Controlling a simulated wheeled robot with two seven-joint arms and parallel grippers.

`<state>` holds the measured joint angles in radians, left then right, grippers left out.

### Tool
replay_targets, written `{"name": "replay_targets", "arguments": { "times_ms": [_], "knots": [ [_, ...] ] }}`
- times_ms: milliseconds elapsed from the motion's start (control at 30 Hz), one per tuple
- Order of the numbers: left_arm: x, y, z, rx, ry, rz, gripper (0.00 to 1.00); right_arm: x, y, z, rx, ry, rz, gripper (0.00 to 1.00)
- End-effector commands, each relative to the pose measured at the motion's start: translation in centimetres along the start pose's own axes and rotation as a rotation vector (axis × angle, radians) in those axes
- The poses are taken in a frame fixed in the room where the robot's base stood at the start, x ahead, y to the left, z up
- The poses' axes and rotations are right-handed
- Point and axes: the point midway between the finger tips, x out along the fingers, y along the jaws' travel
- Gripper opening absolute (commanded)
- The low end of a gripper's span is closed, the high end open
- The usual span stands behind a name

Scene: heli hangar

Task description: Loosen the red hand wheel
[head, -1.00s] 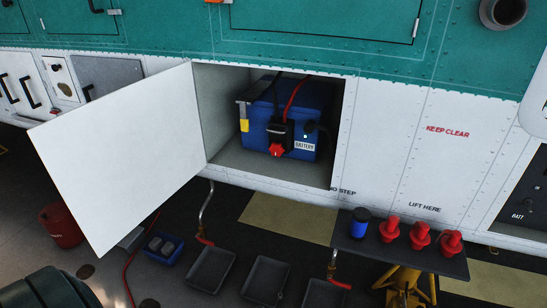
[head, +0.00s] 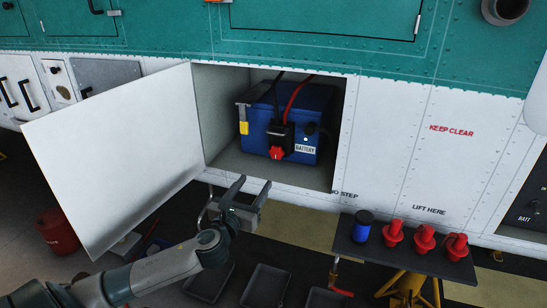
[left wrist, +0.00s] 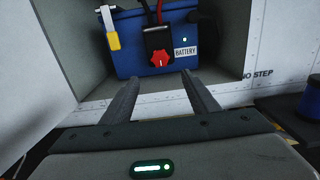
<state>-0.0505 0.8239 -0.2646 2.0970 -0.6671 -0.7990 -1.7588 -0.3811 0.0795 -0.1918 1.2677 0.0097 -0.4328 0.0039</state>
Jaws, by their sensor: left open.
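The red hand wheel (head: 277,152) sits on the front of a black connector (head: 281,135) on the blue battery (head: 312,105), inside the open bay. It also shows in the left wrist view (left wrist: 160,59), just beyond and between my fingertips. My left gripper (head: 251,184) is open and empty, in front of and below the bay's lower edge, apart from the wheel. Its two fingers (left wrist: 156,80) point toward the battery in the left wrist view. My right gripper is in neither view.
The white bay door (head: 115,155) stands open at the left of the bay. A shelf (head: 400,256) at the right carries a blue-black cylinder (head: 362,226) and several red plugs. Trays (head: 265,286) lie on the floor below. Black and red cables rise from the connector.

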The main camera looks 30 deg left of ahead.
Motion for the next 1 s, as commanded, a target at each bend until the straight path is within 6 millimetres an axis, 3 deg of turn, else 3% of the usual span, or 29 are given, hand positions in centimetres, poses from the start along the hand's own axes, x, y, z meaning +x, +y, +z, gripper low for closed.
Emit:
{"name": "replay_targets", "arguments": {
  "times_ms": [267, 467, 1000],
  "knots": [
    [0.5, 0.0, -0.1, -0.002, 0.002, 0.001, 0.55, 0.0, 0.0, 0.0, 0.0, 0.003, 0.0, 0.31],
    [2.1, 0.0, 0.0, -0.003, 0.001, 0.001, 0.55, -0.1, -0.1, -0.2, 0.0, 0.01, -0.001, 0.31],
    [11.0, 0.0, 0.0, -0.006, 0.002, 0.002, 0.55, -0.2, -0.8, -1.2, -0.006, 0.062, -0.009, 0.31]
  ]
}}
